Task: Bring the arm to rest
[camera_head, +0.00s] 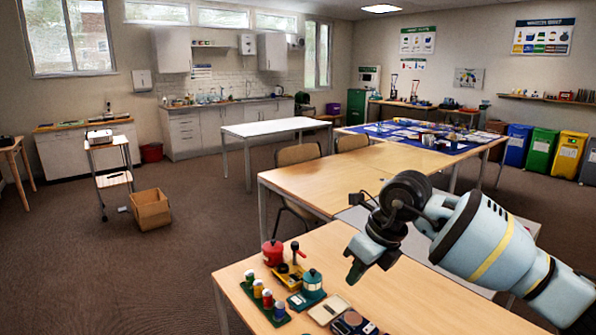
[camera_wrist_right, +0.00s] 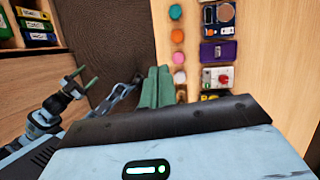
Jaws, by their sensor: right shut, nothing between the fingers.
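My right gripper (camera_head: 354,272) is over the near wooden table (camera_head: 440,306), to the right of the items there, pointing down. In the right wrist view its green fingers (camera_wrist_right: 155,88) are together with nothing between them. My left gripper (camera_wrist_right: 84,79) shows small at the left of the right wrist view, its two green fingers apart and empty. It is not in the head view.
A wooden table (camera_head: 300,180) stands behind. A cardboard box (camera_head: 150,210) is on the open floor at left.

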